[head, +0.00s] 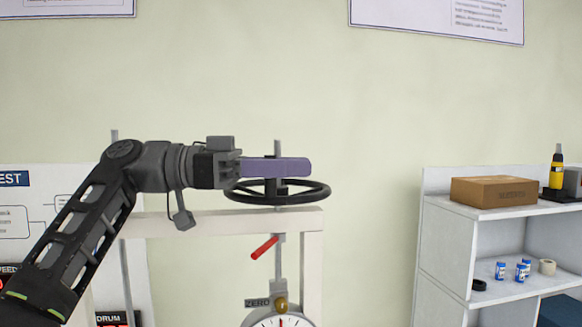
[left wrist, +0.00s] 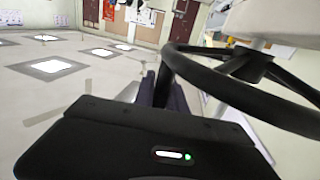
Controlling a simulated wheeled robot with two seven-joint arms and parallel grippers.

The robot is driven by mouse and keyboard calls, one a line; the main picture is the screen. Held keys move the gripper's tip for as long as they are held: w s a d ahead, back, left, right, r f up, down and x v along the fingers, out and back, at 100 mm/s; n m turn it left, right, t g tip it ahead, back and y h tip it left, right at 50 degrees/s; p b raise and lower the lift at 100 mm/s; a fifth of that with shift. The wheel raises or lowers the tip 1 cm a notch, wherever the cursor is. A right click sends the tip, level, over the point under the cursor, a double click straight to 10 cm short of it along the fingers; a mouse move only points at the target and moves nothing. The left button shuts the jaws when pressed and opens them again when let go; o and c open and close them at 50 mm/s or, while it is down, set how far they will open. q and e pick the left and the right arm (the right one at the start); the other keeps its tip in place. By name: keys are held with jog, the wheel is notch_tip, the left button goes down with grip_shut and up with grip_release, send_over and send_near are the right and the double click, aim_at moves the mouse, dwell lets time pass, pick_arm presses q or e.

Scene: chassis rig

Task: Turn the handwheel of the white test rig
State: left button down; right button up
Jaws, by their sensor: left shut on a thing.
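The white test rig (head: 185,226) stands ahead in the head view, with a pale crossbeam and uprights. Its black handwheel (head: 313,195) lies flat above the crossbeam on a vertical screw. My left gripper (head: 300,168) reaches in level from the left, its purple-grey fingers over the wheel and in front of the screw. It is shut on the handwheel. My right gripper is not in view.
Below the crossbeam hang a red lever (head: 264,247), a ZERO label (head: 257,302) and a dial gauge (head: 258,320), cut off below. A white shelf (head: 446,245) at right holds a cardboard box (head: 495,192) and small bottles (head: 500,270). Plain wall lies between rig and shelf.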

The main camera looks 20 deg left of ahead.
pick_arm(q)
jog(key=shift+f, duration=0.1)
jog(key=c, duration=1.4)
grip_release()
jog(key=shift+o, duration=0.2)
jog(key=shift+w, duration=0.1)
